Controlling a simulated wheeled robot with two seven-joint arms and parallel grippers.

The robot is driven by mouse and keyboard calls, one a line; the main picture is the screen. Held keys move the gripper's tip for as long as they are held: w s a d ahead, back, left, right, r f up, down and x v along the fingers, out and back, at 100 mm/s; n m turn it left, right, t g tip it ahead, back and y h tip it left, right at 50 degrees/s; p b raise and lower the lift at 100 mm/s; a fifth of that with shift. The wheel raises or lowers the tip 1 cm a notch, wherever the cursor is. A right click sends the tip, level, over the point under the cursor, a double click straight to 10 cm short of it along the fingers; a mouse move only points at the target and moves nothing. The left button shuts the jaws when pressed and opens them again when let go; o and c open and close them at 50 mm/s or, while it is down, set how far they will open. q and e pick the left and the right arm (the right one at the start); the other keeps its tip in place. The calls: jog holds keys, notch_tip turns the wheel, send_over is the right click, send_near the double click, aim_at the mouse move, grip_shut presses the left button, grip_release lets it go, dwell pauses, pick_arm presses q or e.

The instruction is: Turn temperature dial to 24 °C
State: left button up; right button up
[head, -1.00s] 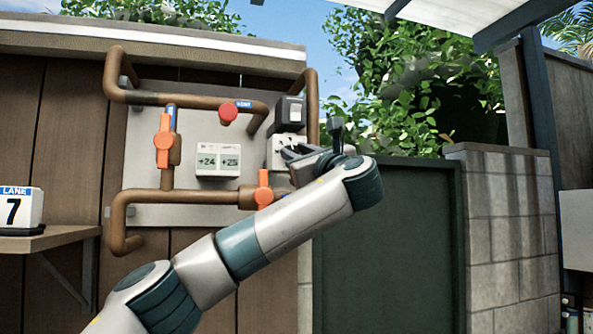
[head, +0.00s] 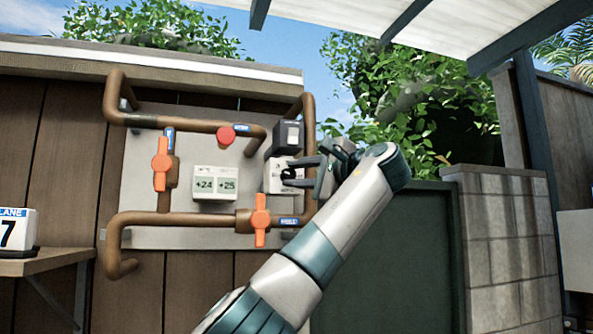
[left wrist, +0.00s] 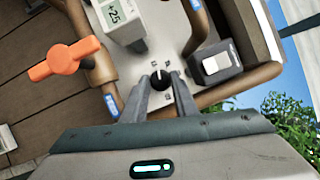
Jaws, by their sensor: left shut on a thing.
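The temperature dial (head: 288,174) is a small black knob on a white box at the right of the grey wall panel. It also shows in the left wrist view (left wrist: 160,78), with small marks around it too fine to read. My left gripper (head: 290,171) reaches it from the right. In the left wrist view its two fingers (left wrist: 161,84) stand on either side of the knob, shut on it. My right gripper is in neither view.
Brown pipes frame the panel, with orange-handled valves (head: 161,160) and (head: 261,220) and a round red knob (head: 226,136). A dark switch box (head: 288,137) sits just above the dial. A shelf (head: 50,256) with a lane 7 sign stands left.

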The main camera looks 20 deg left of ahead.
pick_arm(q)
jog(key=shift+n+g+h+p, duration=0.5)
jog(key=shift+n+p, duration=0.25)
jog(key=shift+n, duration=0.75)
jog(key=o, duration=1)
jog(key=shift+a, duration=0.1)
jog(key=shift+r, duration=0.1)
jog(key=shift+s+d, duration=0.3)
jog(key=shift+d, duration=0.2)
jog(key=shift+b+v, duration=2.25)
jog(key=shift+v, duration=5.9)
